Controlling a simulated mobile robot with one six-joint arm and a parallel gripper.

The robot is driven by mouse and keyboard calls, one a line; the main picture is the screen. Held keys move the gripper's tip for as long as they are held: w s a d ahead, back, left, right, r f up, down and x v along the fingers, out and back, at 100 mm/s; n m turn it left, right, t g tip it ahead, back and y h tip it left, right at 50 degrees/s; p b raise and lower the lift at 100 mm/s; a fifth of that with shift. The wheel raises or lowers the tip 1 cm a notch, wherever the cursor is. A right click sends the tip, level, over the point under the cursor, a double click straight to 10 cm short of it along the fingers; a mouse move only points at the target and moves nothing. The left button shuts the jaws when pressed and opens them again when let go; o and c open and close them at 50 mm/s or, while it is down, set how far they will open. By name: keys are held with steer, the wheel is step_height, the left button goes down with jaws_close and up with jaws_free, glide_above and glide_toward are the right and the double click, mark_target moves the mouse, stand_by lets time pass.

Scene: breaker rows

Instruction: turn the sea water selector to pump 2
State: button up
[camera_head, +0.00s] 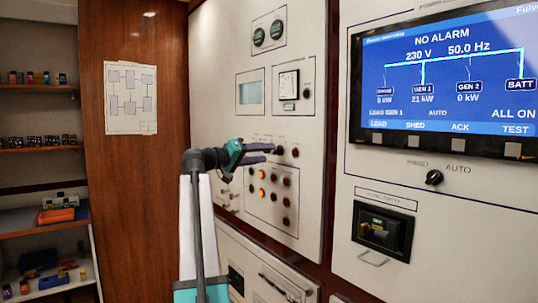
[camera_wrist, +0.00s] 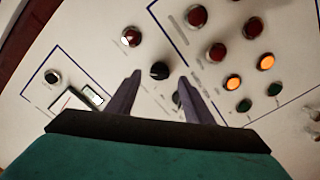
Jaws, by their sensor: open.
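My gripper (camera_wrist: 160,80) is open, with its two dark fingers pointing at the cream panel. A small round black knob (camera_wrist: 159,70) shows between and just beyond the fingertips. It appears free of both fingers. A second dark knob (camera_wrist: 178,99) is partly hidden by the right finger. The labels are too small to read, so I cannot tell which knob is the sea water selector or where it points. In the head view my gripper (camera_head: 268,152) is close to the panel, above the rows of lamps, and partly covers this area.
A red button (camera_wrist: 131,37) sits above the left finger. Red, orange and green lamps (camera_wrist: 234,82) fill the right side. Another black knob (camera_wrist: 53,76) is at the left. In the head view, a display (camera_head: 445,80) and a switch (camera_head: 434,177) are at right, shelves (camera_head: 40,150) at left.

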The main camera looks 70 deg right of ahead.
steer(key=v, duration=1)
steer(key=shift+w, duration=0.1)
